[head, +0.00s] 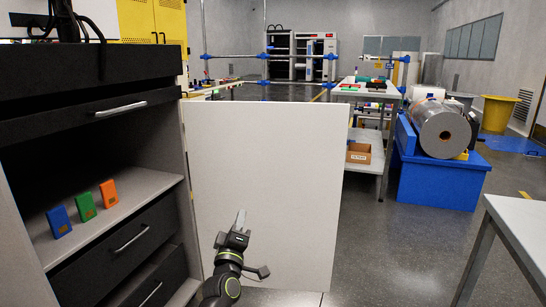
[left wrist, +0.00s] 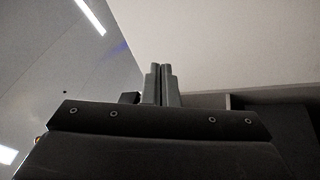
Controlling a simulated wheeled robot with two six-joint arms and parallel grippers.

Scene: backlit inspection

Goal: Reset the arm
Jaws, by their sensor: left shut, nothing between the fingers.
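My left gripper (head: 240,222) is in the lower middle of the head view, pointing upward, in front of a white panel (head: 265,185). In the left wrist view its two fingers (left wrist: 161,84) are together with nothing between them. A pale surface fills much of the space beyond the fingers there. My right gripper is in neither view.
A dark cabinet (head: 95,150) with drawers stands at the left. Blue (head: 59,221), green (head: 84,207) and orange (head: 109,193) blocks stand on its shelf. A table (head: 520,225) is at the right. A blue stand (head: 435,180) carries a metal roll (head: 437,130). Open floor lies between.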

